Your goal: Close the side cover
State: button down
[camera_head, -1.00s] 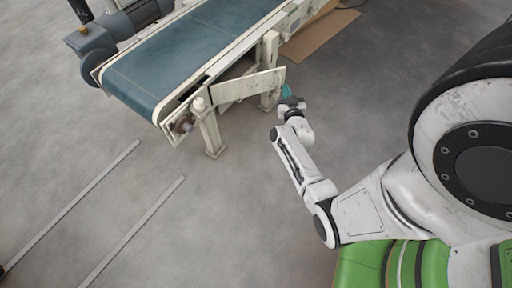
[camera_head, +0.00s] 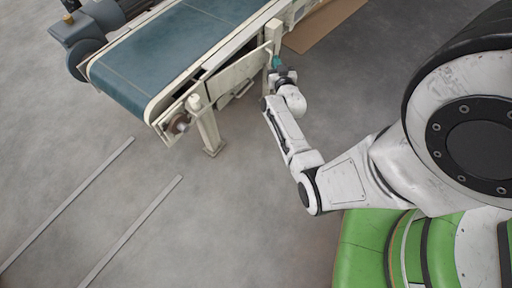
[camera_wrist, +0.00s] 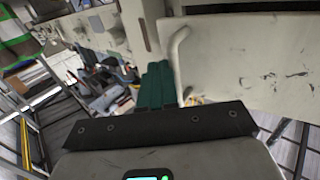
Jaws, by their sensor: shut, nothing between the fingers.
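The side cover (camera_head: 236,76) is a pale scuffed plate along the near side of the blue-belted conveyor (camera_head: 185,45). It stands close to the conveyor frame, with a dark gap showing behind its upper edge. In the wrist view the cover (camera_wrist: 245,60) fills the upper right, with a pale bar handle (camera_wrist: 178,62) near its left edge. My gripper (camera_head: 275,63) is at the cover's right end. Its teal fingers (camera_wrist: 155,82) are shut and empty, just left of the handle; I cannot tell whether they touch it or the cover.
A conveyor leg (camera_head: 208,130) stands below the cover's left end. A grey motor (camera_head: 88,40) sits at the belt's far side. A brown sheet (camera_head: 322,25) lies on the floor behind my gripper. Two pale floor strips (camera_head: 130,230) lie at lower left; the floor between is clear.

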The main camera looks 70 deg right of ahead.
aim_at(269, 57)
jog(key=shift+w+d+b, duration=0.25)
jog(key=shift+w+d, duration=0.35)
jog(key=shift+w, duration=0.2)
jog(key=shift+w+d+b, duration=0.2)
jog(key=shift+w+d, duration=0.35)
jog(key=shift+w, duration=0.25)
